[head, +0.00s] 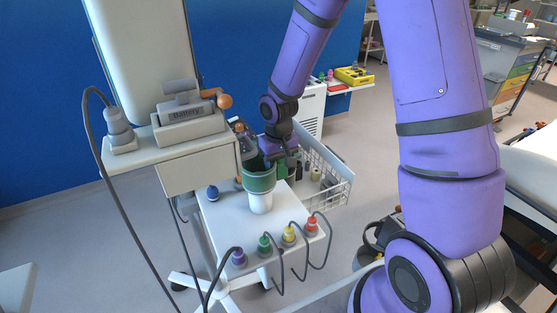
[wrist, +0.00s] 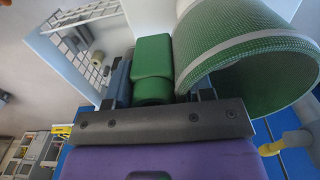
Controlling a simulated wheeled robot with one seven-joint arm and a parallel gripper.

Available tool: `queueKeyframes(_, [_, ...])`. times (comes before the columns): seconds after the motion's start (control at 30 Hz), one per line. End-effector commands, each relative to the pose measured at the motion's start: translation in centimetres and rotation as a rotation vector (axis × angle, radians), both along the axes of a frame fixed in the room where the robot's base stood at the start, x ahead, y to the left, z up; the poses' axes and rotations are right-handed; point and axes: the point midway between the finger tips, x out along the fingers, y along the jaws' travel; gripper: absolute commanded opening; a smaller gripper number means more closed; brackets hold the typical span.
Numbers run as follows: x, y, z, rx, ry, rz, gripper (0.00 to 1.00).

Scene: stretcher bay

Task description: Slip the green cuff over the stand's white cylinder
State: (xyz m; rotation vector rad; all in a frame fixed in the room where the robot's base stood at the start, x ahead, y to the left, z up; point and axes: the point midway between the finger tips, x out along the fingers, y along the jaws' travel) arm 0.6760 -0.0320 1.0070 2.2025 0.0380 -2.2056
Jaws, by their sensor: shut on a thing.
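The green cuff (head: 259,182) is an open ring with a pale rim, seen directly above the stand's white cylinder (head: 261,203). Its lower edge overlaps the cylinder's top in the head view; I cannot tell whether it is around the cylinder or only above it. In the wrist view the cuff (wrist: 225,45) fills the upper right. My gripper (head: 283,163) is at the cuff's right side. In the wrist view my gripper (wrist: 155,98) is shut on a green block (wrist: 153,58) beside the cuff wall, apparently the cuff's grip. The cylinder is not clearly visible there.
The stand's white top (head: 228,220) carries coloured connectors with cables along its front edge and a blue knob (head: 212,193). A white wire basket (head: 325,180) hangs on the right. A shelf with a battery box (head: 190,125) stands close on the left.

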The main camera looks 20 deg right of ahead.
Motion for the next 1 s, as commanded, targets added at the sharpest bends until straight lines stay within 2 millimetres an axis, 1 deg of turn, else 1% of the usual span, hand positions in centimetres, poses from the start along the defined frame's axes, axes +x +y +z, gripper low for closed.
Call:
queueKeyframes(0.27, [0.0, 0.0, -1.2, 0.0, 0.001, 0.001, 0.19])
queueKeyframes(1.0, [0.1, 0.0, 0.5, 0.0, -0.002, 0.0, 0.19])
